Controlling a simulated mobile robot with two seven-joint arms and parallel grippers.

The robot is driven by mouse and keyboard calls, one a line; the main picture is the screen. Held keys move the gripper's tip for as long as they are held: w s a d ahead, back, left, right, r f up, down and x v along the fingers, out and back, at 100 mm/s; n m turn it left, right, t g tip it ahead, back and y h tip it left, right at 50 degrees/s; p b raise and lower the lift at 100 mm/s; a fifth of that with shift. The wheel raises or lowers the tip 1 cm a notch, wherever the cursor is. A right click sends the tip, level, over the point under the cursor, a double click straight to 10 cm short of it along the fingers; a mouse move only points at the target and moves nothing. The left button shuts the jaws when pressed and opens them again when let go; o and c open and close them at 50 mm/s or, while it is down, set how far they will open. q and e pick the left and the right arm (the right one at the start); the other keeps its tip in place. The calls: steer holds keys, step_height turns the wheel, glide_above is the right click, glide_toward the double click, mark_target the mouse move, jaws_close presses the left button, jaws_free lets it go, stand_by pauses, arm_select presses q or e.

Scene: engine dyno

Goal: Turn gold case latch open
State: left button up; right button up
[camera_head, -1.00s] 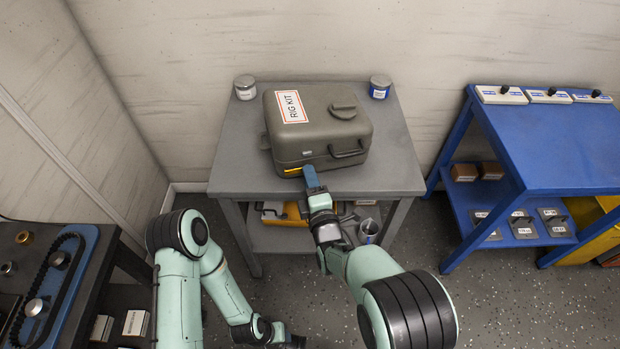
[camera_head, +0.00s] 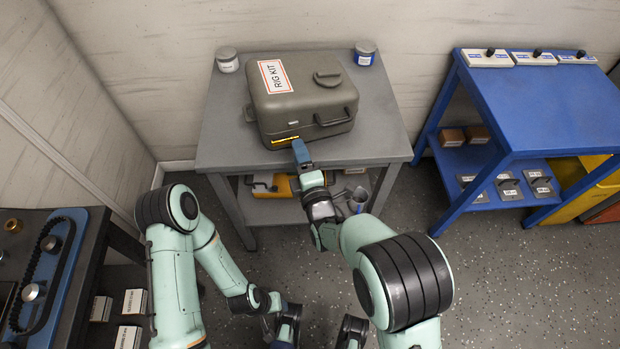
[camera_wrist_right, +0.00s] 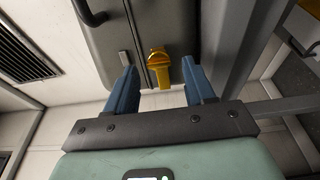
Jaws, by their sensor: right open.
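The grey case (camera_head: 300,95) labelled RIG KIT lies closed on the grey table. Its gold latch (camera_head: 285,141) is low on the near side, partly hidden by my right gripper. In the right wrist view the gold latch (camera_wrist_right: 160,66) shows a round head and a flat tab on the case side. My right gripper (camera_head: 299,150) is at the case's near side. In the wrist view its blue fingers (camera_wrist_right: 161,88) are open, one on each side of the latch, with gaps. My left gripper (camera_head: 288,328) is low near the bottom edge, its jaws unclear.
The grey table (camera_head: 225,135) has a lower shelf with a yellow item (camera_head: 275,187) and a cup (camera_head: 358,200). A blue bench (camera_head: 545,105) stands right; a dark bench (camera_head: 75,265) stands left.

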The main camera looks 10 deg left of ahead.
arm_select(q)
steer(key=shift+s+d+r+p, duration=0.4)
steer(key=shift+s+r, duration=0.15)
steer(key=shift+s, duration=0.15)
arm_select(e)
steer(key=v, duration=1.1)
steer(key=shift+s+d, duration=0.1)
steer(key=s+d+f+m+g+h+p, duration=0.3)
steer(key=s+d+f+m+g+p, duration=0.15)
steer(key=d+f+m, duration=0.35)
steer(key=s+d+f+m+g+h+p, duration=0.3)
steer(key=d+f+m+g+h+p, duration=0.15)
steer(key=d+f+m, duration=0.35)
arm_select(q)
step_height(320, 180, up, 15)
steer(key=s+d+g+p, duration=0.1)
steer(key=s+g+p, duration=0.1)
steer(key=p, duration=0.4)
steer(key=shift+s+h, duration=0.2)
steer(key=shift+h, duration=0.1)
arm_select(e)
steer(key=s+d+f+m+g+y, duration=0.2)
steer(key=s+m+g, duration=0.5)
steer(key=s+m, duration=0.5)
steer(key=s+d+f, duration=0.1)
steer(key=s, duration=0.3)
steer(key=shift+s+g, duration=0.3)
steer(key=shift+s, duration=0.1)
steer(key=shift+d+f, duration=0.1)
steer(key=shift+f, duration=0.05)
